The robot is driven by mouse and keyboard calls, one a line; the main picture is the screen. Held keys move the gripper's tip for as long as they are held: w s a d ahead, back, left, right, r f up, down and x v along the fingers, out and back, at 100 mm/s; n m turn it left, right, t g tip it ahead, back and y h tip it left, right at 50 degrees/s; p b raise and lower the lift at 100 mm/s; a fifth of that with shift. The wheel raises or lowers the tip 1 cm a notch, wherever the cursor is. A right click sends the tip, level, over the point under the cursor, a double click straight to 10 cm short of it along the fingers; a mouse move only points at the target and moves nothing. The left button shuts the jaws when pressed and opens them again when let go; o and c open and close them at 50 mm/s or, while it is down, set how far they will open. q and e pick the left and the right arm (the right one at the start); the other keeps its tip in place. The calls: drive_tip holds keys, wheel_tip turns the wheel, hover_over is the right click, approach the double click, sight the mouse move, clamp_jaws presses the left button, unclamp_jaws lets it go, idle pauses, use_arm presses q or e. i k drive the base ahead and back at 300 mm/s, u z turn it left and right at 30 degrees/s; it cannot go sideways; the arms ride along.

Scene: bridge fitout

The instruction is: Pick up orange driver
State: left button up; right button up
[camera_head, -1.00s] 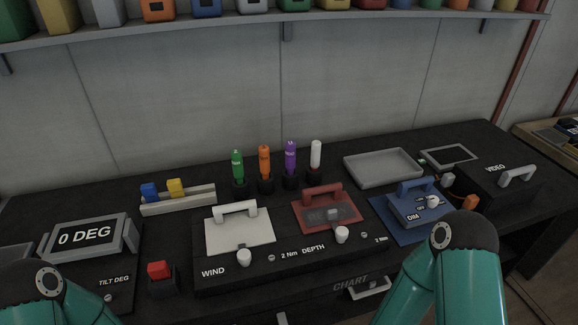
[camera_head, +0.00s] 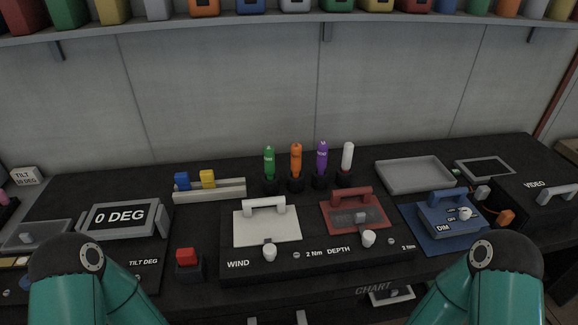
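The orange driver (camera_head: 296,160) stands upright in a black holder at the back of the bench. The green driver (camera_head: 269,162) stands to its left, and the purple driver (camera_head: 321,158) and a white-handled one (camera_head: 347,156) to its right. Teal links of both my arms show at the bottom left and bottom right. Both arms are well in front of the drivers and apart from them. Two small grey tips show at the bottom middle edge, but neither gripper can be made out clearly.
A black console with a white plate (camera_head: 266,229) and a red plate (camera_head: 352,214) lies in front of the drivers. A grey tray (camera_head: 414,176) and a blue box (camera_head: 452,215) are at right. A rail with blue and yellow blocks (camera_head: 209,193) is at left. A shelf (camera_head: 300,21) runs above.

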sight(295, 151)
drive_tip(key=u, duration=0.05)
drive_tip(key=k, duration=0.5)
drive_tip(key=z, duration=0.45)
drive_tip(key=i, duration=0.2)
drive_tip(key=u, duration=2.6)
drive_tip(key=k, duration=1.8)
drive_tip(key=z, duration=0.85)
drive_tip(key=i, duration=1)
drive_tip(key=z, duration=0.05)
